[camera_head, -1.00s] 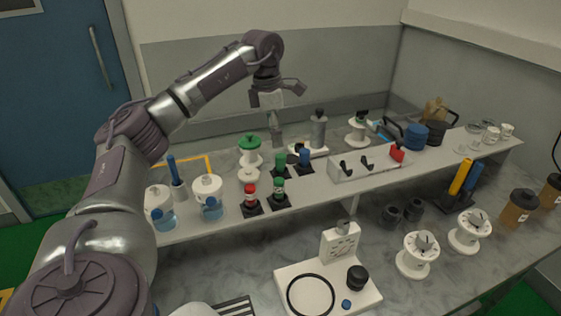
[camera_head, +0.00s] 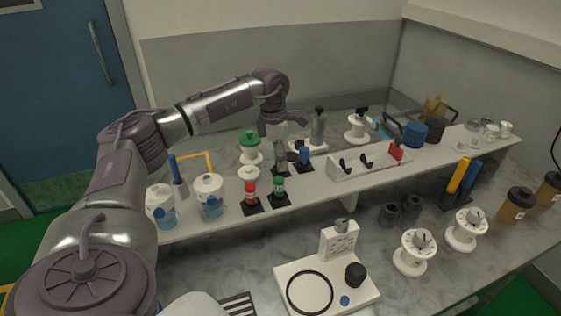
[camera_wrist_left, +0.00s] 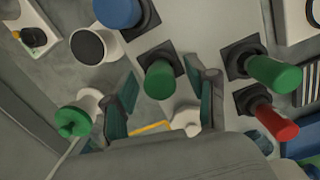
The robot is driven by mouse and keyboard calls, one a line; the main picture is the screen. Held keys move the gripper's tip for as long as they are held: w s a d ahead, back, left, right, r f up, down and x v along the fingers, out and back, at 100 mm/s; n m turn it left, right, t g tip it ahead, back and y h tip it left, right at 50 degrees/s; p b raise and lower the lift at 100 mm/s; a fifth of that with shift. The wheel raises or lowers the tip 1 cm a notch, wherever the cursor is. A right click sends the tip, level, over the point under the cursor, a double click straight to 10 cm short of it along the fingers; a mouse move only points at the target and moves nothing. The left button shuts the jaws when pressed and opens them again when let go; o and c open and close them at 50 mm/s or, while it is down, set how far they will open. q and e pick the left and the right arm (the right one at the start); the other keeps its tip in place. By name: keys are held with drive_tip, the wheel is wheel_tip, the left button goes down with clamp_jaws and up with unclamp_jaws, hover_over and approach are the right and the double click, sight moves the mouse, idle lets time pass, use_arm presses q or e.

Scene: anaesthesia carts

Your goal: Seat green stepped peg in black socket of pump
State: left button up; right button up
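A green peg (camera_wrist_left: 159,80) stands in a square black base on the shelf, between the fingers of my left gripper (camera_wrist_left: 162,76) in the left wrist view. The fingers are open, with gaps on both sides of the peg. In the head view my left gripper (camera_head: 283,150) points down and mostly hides this peg. A second green peg (camera_head: 278,186) stands nearer the front edge and shows in the left wrist view (camera_wrist_left: 275,73). I cannot tell which is stepped. The pump (camera_head: 328,287) appears to be the white unit on the lower worktop, with a black cup-shaped socket (camera_head: 355,272). My right gripper is out of view.
A red peg (camera_head: 250,190) stands beside the second green peg, and a blue peg (camera_head: 304,156) is close right of my gripper. A green-topped spool (camera_head: 250,146) is close left. White spools (camera_head: 414,252) stand right of the pump.

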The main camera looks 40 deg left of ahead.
use_arm(q)
drive_tip(key=c, duration=0.8)
drive_tip(key=shift+r, duration=0.1)
drive_tip(key=shift+c, duration=0.2)
